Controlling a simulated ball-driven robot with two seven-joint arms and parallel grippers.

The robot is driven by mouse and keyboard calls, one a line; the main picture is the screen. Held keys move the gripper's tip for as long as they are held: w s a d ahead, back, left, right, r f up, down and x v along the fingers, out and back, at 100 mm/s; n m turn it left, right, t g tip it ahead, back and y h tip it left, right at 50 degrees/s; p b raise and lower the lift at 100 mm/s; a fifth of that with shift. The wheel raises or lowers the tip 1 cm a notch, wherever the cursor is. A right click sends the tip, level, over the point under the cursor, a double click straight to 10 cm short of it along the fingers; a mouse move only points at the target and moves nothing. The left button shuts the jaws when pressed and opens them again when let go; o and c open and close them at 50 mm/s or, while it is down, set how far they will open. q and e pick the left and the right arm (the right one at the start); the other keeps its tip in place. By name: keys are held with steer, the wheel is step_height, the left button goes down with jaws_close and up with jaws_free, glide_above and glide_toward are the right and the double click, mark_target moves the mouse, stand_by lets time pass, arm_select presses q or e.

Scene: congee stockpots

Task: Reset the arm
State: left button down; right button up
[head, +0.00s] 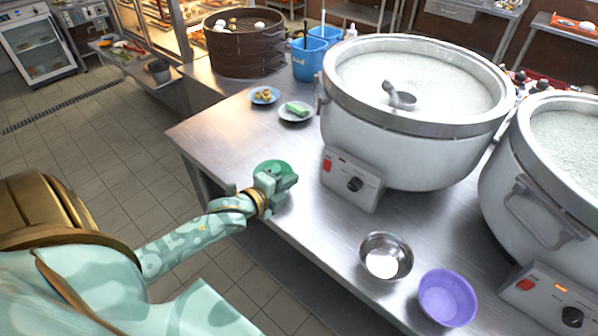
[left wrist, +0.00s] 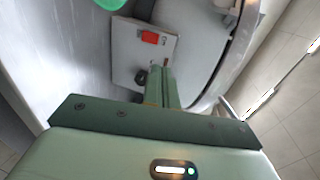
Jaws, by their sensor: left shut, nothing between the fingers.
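My left gripper (head: 284,183) is at the end of my mint-green arm, over the left front edge of the steel counter (head: 232,131). Its fingers are shut with nothing between them, and they also show closed together in the left wrist view (left wrist: 161,75). A green bowl (head: 268,166) sits at the gripper, partly hidden behind it; its edge shows at the top of the left wrist view (left wrist: 110,3). I cannot tell whether gripper and bowl touch. My right gripper is not in view.
A large congee stockpot (head: 408,148) with a ladle (head: 400,97) stands right of the gripper; a second pot (head: 540,190) is farther right. A steel bowl (head: 386,256) and purple bowl (head: 447,297) lie in front. Two small plates, blue containers (head: 309,62) and a steamer (head: 243,48) stand behind.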

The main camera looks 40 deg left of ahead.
arm_select(q)
steer(key=shift+s+a+r, duration=0.1)
steer(key=shift+s+r, duration=0.05)
steer(key=shift+s, duration=0.15)
stand_by(0.4)
